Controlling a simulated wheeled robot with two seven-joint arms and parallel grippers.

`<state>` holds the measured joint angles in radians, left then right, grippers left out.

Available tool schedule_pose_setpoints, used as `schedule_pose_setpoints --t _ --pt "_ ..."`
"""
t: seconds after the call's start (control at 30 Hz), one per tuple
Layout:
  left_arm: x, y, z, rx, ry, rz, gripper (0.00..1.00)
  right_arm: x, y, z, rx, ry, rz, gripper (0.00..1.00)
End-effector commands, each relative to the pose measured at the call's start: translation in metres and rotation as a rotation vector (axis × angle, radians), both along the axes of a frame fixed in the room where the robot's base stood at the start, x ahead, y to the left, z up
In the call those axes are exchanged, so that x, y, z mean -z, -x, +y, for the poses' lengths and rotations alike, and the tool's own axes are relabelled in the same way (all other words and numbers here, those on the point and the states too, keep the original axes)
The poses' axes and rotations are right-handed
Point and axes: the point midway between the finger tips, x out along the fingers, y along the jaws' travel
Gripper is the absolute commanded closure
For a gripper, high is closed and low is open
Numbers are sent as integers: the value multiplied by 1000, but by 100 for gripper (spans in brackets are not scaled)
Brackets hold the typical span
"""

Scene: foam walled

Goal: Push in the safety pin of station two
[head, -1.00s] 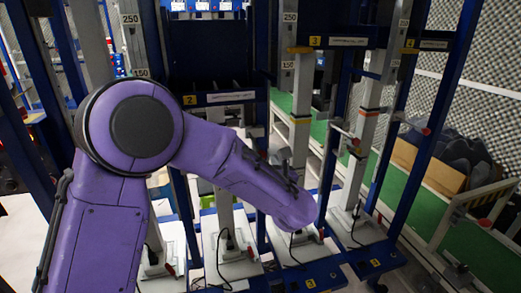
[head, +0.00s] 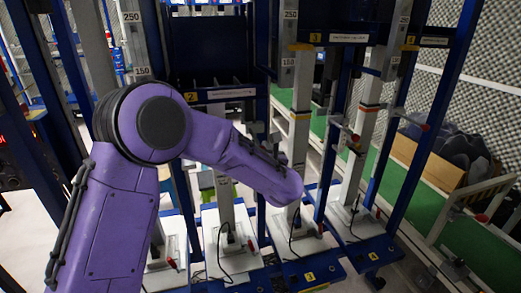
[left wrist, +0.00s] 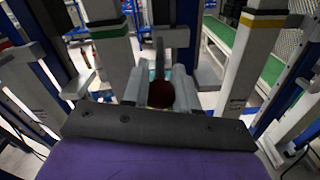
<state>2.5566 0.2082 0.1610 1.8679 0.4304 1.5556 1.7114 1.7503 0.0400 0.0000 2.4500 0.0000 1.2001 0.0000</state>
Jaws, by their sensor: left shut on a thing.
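In the left wrist view a dark red round knob (left wrist: 161,94), which looks like the safety pin's head, sits between the two pale fingers of my left gripper (left wrist: 160,98). The gripper is shut on it. Grey uprights stand behind and on both sides of the fingers. In the head view my purple left arm crosses the middle, and its wrist hides the gripper fingers and the knob. The station two sign (head: 190,97) with a yellow 2 shows on a blue crossbar above the arm. My right gripper is in neither view.
Grey posts with coloured bands and blue frame posts stand close around the arm. Station three's sign (head: 316,38) is to the right. A red-tipped part (head: 355,138) sticks out on a right post. A cardboard box (head: 430,165) stands near the green strip (head: 455,240) at right.

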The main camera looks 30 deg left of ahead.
Motion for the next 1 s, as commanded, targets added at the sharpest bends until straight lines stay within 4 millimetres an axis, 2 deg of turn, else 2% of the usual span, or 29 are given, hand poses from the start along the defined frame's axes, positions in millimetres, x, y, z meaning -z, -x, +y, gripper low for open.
schedule_pose_setpoints --t 0.1,0.3,0.43,0.73,0.77,0.8,0.83,1.0 --pt "5 -18 20 -2 5 -9 100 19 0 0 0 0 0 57" --pt "3 -46 53 0 1 -7 100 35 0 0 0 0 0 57" --pt "0 -52 62 1 -1 -5 100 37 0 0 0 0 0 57" --pt "-3 -53 64 0 -4 -6 100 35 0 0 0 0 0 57" --pt "-3 -53 64 0 -3 -6 62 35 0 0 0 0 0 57" --pt "-3 -53 64 0 -4 -6 49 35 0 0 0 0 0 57" --pt "-3 -53 64 0 -4 -6 46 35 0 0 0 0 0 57" --pt "-2 -53 64 -1 -2 -4 46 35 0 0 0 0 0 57"
